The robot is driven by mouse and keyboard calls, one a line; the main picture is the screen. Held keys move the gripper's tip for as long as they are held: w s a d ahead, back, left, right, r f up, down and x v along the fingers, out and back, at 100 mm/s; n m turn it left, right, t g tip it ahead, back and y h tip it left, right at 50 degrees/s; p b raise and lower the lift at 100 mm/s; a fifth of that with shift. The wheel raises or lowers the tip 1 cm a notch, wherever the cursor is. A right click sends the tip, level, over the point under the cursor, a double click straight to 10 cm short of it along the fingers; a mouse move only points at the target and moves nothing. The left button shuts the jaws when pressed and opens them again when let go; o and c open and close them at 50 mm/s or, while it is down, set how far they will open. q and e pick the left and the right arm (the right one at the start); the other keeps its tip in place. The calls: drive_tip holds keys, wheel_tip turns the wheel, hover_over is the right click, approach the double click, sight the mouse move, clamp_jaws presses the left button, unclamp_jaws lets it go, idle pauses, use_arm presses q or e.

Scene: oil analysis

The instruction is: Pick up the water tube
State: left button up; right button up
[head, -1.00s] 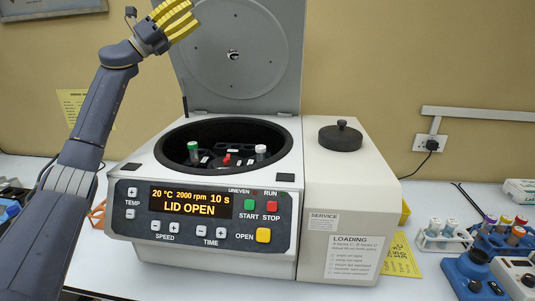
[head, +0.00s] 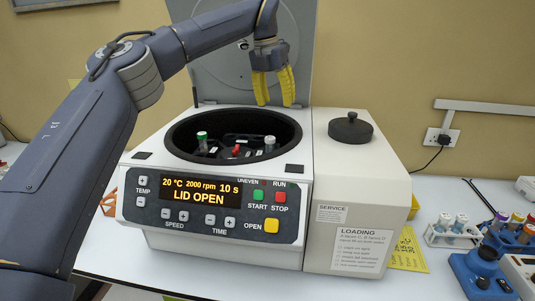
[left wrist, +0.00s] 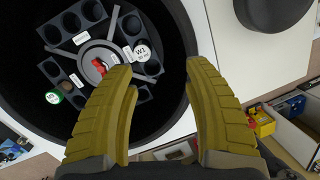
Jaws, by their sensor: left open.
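The white-capped tube (head: 269,144) stands in the right side of the centrifuge rotor. In the left wrist view its cap (left wrist: 141,52), marked W3, sits in a rotor slot just beyond the fingertips. A green-capped tube (head: 202,140) stands at the rotor's left, and its cap (left wrist: 54,97) shows in the left wrist view too. My left gripper (head: 275,104) has yellow fingers and points down above the right rear of the open bowl. It is open and empty, and the fingers (left wrist: 160,62) are apart from the tube. My right gripper is not in view.
The centrifuge lid (head: 225,70) stands raised behind the bowl. The display reads LID OPEN. A red knob (head: 237,150) is at the rotor centre. A tube rack (head: 452,236) with several tubes and blue equipment (head: 482,268) stand at right.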

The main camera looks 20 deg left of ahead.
sight(270, 148)
use_arm(q)
drive_tip(key=shift+n+y, duration=0.6)
drive_tip(key=shift+y, duration=0.2)
drive_tip(key=f, duration=0.5)
drive_tip(key=w+a+f, duration=0.1)
drive_tip(key=f, duration=0.5)
drive_tip(key=a+f, duration=0.1)
drive_tip(key=f, duration=0.4)
drive_tip(key=shift+w+f, duration=0.25)
drive_tip(key=shift+f, duration=0.15)
drive_tip(key=shift+c, duration=0.5)
clamp_jaws()
